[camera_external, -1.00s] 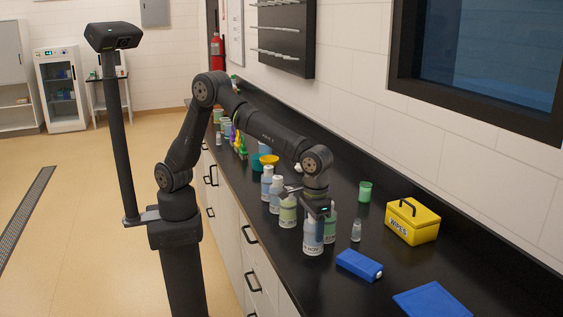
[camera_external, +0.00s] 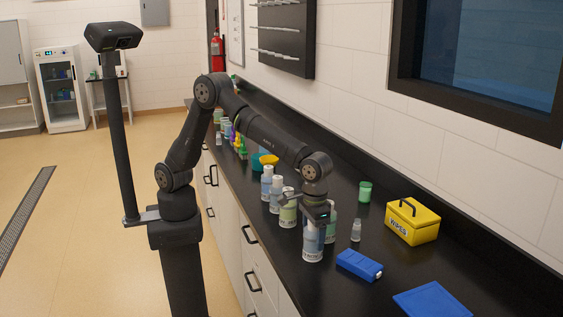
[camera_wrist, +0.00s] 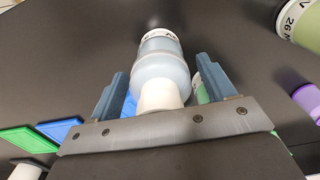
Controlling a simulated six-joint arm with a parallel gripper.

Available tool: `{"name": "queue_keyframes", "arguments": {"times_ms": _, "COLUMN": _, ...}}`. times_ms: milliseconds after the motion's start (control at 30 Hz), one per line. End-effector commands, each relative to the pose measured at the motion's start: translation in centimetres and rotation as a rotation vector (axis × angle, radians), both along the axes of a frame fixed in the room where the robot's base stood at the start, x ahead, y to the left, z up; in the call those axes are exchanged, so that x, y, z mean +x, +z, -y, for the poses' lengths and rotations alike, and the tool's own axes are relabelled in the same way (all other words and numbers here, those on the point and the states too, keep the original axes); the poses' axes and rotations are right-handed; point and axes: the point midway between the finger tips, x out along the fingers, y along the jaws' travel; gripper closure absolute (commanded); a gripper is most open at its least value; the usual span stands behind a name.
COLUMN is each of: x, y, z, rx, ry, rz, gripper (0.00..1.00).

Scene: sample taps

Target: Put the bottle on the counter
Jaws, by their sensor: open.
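A clear bottle with pale blue-grey liquid, a white cap and a label stands on the black counter (camera_external: 380,288), with its body (camera_external: 313,244) under my gripper (camera_external: 318,214) in the external view. In the wrist view, the bottle (camera_wrist: 160,67) lies between the two open fingers of my gripper (camera_wrist: 165,90), its white cap close to the palm. A gap shows between each finger and the bottle. In the external view, my gripper hides the bottle's top.
A small clear bottle (camera_external: 356,231), a blue box (camera_external: 359,265), a blue flat item (camera_external: 432,301), a green-capped jar (camera_external: 365,191) and a yellow wipes box (camera_external: 412,222) lie to the right.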

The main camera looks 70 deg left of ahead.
Motion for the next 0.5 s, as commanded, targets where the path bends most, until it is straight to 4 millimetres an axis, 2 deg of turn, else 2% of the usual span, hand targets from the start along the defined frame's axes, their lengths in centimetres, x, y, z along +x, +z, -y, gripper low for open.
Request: {"name": "queue_keyframes", "arguments": {"times_ms": 500, "x": 0.0, "y": 9.9, "z": 0.0, "rx": -0.003, "ry": 0.0, "rz": 0.002, "gripper": 0.25}}
